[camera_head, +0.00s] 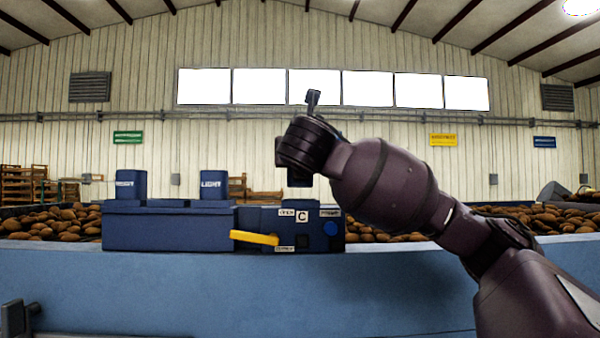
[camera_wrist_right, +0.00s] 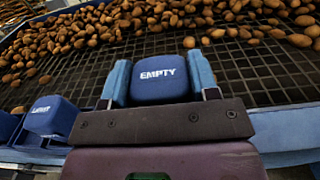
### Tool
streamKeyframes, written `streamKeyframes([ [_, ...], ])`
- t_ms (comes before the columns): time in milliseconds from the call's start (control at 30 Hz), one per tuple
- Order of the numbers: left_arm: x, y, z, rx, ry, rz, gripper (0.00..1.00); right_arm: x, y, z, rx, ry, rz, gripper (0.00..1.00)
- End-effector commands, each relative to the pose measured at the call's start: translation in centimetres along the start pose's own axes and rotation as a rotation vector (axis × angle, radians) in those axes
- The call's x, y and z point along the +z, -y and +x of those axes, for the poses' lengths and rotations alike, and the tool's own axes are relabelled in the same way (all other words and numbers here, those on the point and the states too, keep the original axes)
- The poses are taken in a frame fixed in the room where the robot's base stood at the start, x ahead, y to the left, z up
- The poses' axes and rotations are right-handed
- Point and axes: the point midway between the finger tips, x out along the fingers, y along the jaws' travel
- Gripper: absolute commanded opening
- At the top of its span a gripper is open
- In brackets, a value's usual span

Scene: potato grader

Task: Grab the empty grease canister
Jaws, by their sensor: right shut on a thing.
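The empty grease canister (camera_wrist_right: 160,82) is a blue block with rounded edges and the white word EMPTY on its face. In the right wrist view my right gripper (camera_wrist_right: 160,78) is shut on it, with one blue finger against each side. In the head view my right wrist covers the canister, and the right gripper (camera_head: 297,178) shows only as a dark shape above the blue housing. At the lower left of the head view, a dark piece, seemingly my left gripper (camera_head: 18,318), is cut by the frame; its jaws cannot be made out.
The LIGHT canister (camera_head: 214,184) and another blue canister (camera_head: 130,184) stand on the blue housing (camera_head: 165,228). A yellow lever (camera_head: 254,238) sticks out from the control box (camera_head: 318,240). Potatoes (camera_wrist_right: 70,32) lie on the dark mesh belt (camera_wrist_right: 255,70) behind the blue front panel (camera_head: 180,290).

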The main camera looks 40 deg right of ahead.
Motion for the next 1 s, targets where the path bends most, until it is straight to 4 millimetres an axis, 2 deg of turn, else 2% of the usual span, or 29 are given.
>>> streamKeyframes([
  [33, -0.1, 0.0, -0.1, 0.000, 0.001, 0.000, 0.43, 1.5, 0.0, -0.1, 0.001, 0.003, 0.006, 0.30],
  [200, -0.2, 0.1, -0.4, 0.000, 0.004, -0.001, 0.43, 5.9, 0.0, -0.1, 0.002, 0.003, 0.006, 0.30],
  [500, -0.2, 0.1, -0.7, -0.001, 0.015, -0.001, 0.43, 12.4, 0.0, -0.1, 0.001, 0.002, 0.005, 0.30],
  [700, 0.0, 0.1, -0.8, -0.001, 0.022, -0.001, 0.43, 15.1, 0.0, 0.0, 0.001, 0.002, 0.002, 0.30],
  [1000, 0.0, 0.1, -0.9, -0.001, 0.022, -0.001, 0.43, 16.3, 0.0, 0.0, 0.000, 0.001, -0.001, 0.30],
])
